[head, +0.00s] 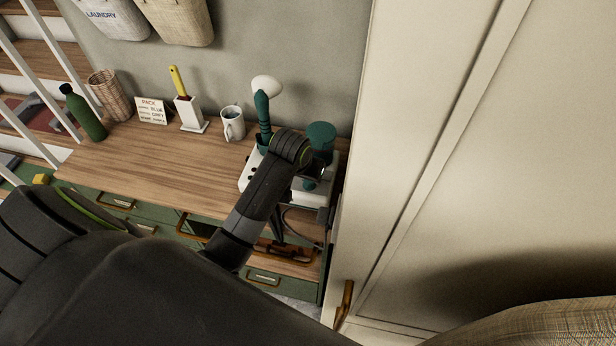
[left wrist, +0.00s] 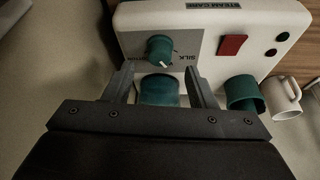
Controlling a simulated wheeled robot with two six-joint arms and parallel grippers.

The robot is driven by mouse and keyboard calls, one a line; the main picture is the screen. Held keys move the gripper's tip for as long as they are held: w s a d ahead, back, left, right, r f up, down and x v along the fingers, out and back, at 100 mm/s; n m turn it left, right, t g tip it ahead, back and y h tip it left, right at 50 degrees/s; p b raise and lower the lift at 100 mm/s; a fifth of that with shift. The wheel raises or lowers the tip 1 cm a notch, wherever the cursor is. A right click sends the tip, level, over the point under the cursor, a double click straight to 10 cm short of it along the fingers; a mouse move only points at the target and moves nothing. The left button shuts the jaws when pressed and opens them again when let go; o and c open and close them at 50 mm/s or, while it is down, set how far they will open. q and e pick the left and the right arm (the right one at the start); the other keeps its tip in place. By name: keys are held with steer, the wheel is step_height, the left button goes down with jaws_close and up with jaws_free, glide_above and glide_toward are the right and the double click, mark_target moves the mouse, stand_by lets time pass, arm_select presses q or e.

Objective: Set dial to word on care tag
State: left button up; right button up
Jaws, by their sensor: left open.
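The steam care unit (head: 313,197) stands at the right end of the wooden bench, partly hidden by my left arm. In the left wrist view its pale front panel (left wrist: 205,57) carries a teal dial (left wrist: 159,48) with a white pointer mark aimed down and right. The word SILK is readable beside the dial; other lettering there is partly hidden. My left gripper (left wrist: 158,72) is open and empty, its fingertips on either side just below the dial in the picture. A teal round part (left wrist: 160,91) shows between the fingers. I cannot make out a care tag. My right gripper is out of view.
A red switch (left wrist: 232,45) sits right of the dial. On the bench are a card (head: 151,111), yellow-handled brush (head: 176,82) and green bottle (head: 84,112). A tall cream cabinet (head: 440,150) bounds the right side.

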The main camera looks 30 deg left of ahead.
arm_select(q)
steer(key=shift+p+x, duration=0.35)
steer(key=shift+x, duration=2.1)
steer(key=shift+w, duration=0.1)
steer(key=shift+c, duration=0.4)
steer(key=c, duration=0.9)
